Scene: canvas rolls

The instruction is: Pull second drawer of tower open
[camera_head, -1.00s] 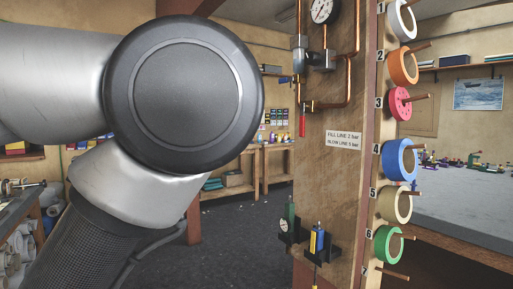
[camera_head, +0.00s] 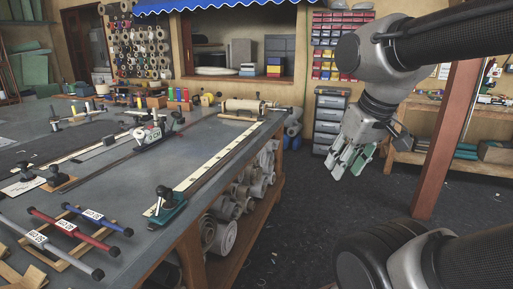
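The tower (camera_head: 331,91) is a grey drawer cabinet with several drawers stacked in a column, standing on the floor beyond the right end of the workbench. Its second drawer from the top (camera_head: 328,103) looks shut, flush with the others. My gripper (camera_head: 354,170) hangs from my arm at the right of the view, pointing down. It appears in front of the tower's right lower side, apart from the drawer fronts, with nothing in it. Its fingers look spread. It covers part of the tower's right edge.
A long grey workbench (camera_head: 130,205) with clamps, rulers and rods fills the left, with canvas rolls (camera_head: 228,205) stored under it. A wooden post (camera_head: 446,140) stands at right. Dark floor (camera_head: 290,235) is clear between bench and post.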

